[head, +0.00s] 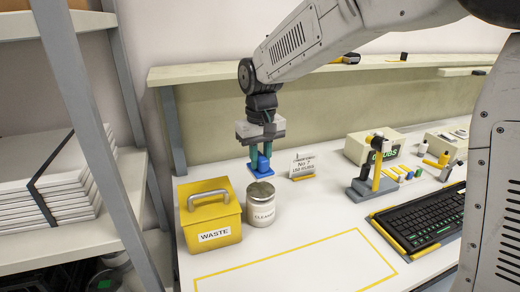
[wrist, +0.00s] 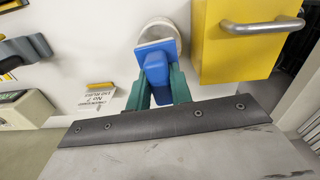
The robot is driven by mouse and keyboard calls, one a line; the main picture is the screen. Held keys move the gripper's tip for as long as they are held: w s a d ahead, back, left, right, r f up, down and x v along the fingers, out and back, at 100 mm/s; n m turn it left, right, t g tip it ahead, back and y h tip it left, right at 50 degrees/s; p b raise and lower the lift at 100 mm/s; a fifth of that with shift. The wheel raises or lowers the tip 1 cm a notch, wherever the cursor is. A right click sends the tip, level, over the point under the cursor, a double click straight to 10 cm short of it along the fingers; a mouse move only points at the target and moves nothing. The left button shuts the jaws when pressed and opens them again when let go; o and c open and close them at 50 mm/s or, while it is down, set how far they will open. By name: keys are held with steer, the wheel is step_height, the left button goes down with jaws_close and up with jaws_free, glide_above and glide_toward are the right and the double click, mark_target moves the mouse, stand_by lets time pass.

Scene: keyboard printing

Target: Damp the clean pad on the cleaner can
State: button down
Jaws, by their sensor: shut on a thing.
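The cleaner can (head: 262,212) is a pale round tin labelled CLEANER with a grey metal top, standing upright on the bench. My gripper (head: 261,150) is shut on a blue block-shaped pad holder (head: 261,168) and points down over the back of the can. In the wrist view the blue pad holder (wrist: 157,68) sits between the green fingers, with the can (wrist: 165,28) just beyond it. A pale edge shows along the holder's far side; the pad's underside is hidden. I cannot tell whether the pad touches the can top.
A yellow WASTE bin (head: 211,222) with a grey handle stands close left of the can. A small sign (head: 303,165) stands to the right behind. A black keyboard (head: 425,217) and a tool stand (head: 374,170) are further right. The yellow-outlined bench area (head: 300,265) in front is clear.

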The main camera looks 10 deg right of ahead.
mark_target(261, 172)
steer(key=shift+f, duration=2.15)
steer(key=shift+f, duration=0.8)
steer(key=shift+r, duration=3.55)
